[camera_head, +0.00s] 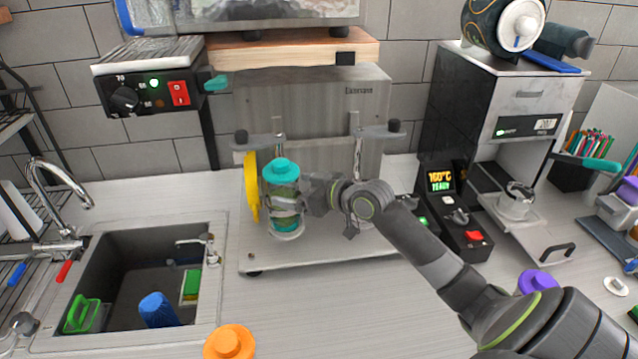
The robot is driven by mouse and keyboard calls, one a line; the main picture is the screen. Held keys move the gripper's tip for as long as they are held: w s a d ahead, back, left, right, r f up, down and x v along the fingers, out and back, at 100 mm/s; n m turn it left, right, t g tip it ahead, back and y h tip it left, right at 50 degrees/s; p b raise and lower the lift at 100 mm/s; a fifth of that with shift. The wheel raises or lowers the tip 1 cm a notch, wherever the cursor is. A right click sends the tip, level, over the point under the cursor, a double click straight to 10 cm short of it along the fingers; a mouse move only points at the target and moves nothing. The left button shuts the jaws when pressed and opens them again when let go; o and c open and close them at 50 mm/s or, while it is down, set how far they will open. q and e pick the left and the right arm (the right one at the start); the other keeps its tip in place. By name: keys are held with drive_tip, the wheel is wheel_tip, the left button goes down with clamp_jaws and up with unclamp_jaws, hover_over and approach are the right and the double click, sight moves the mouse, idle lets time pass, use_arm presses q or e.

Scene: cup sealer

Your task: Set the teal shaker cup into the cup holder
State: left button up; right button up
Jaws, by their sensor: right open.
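The teal shaker cup (281,170) stands upright on the left side of the steel machine in the middle of the counter. It has a teal lid and a see-through body with a green and teal lower part. Its bottom sits in or directly over the clear cup holder (287,235); the exact seating is too small to tell. My right gripper (304,192) reaches in from the right at the cup's mid-height, open, with its fingers beside or around the cup. Whether they touch it is unclear. My left gripper is not in view.
A yellow disc (252,187) stands close left of the cup. The steel machine (330,110) rises behind it. A sink (130,285) is at the left, an orange lid (230,342) at the front. A black control box (455,215) is right of the machine. The front counter is mostly clear.

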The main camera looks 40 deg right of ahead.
drive_tip(key=p+v, duration=0.3)
drive_tip(key=v, duration=0.4)
drive_tip(key=shift+s, duration=0.2)
drive_tip(key=shift+w+d+r, duration=0.1)
